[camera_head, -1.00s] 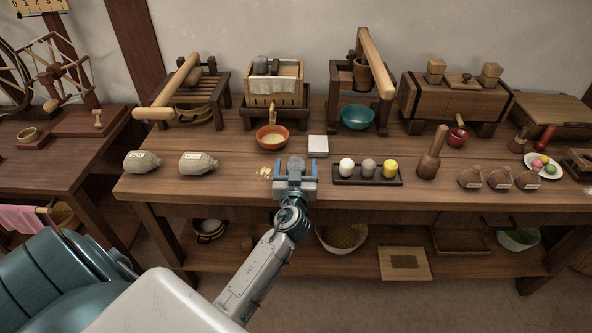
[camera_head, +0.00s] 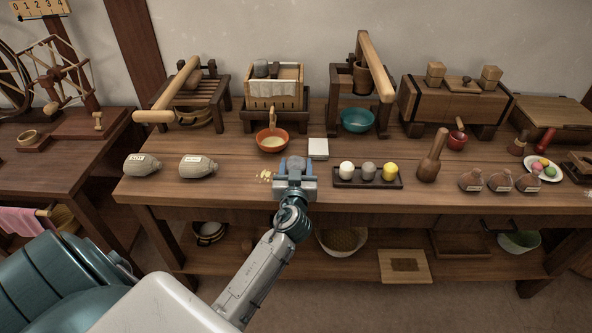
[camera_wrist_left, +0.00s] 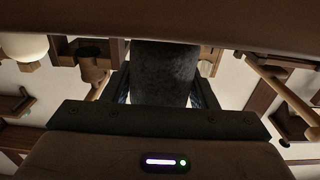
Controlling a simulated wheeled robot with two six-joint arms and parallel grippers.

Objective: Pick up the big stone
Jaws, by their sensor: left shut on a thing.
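The big stone is a dark grey, rounded block held in my left gripper (camera_head: 296,176). Its grey top (camera_head: 296,163) shows between the fingers in the head view. In the left wrist view the stone (camera_wrist_left: 162,72) fills the gap between the two fingers. The gripper is shut on it, near the front edge of the workbench (camera_head: 230,190). The fingers hide most of the stone in the head view. I cannot tell whether its underside touches the bench. My right gripper is not in view.
Yellow crumbs (camera_head: 265,175) lie just left of the gripper. Behind are an orange bowl (camera_head: 272,140) and a white square block (camera_head: 318,148). A dark tray (camera_head: 350,184) with three balls stands close on the right. Two labelled sacks (camera_head: 197,166) lie on the left.

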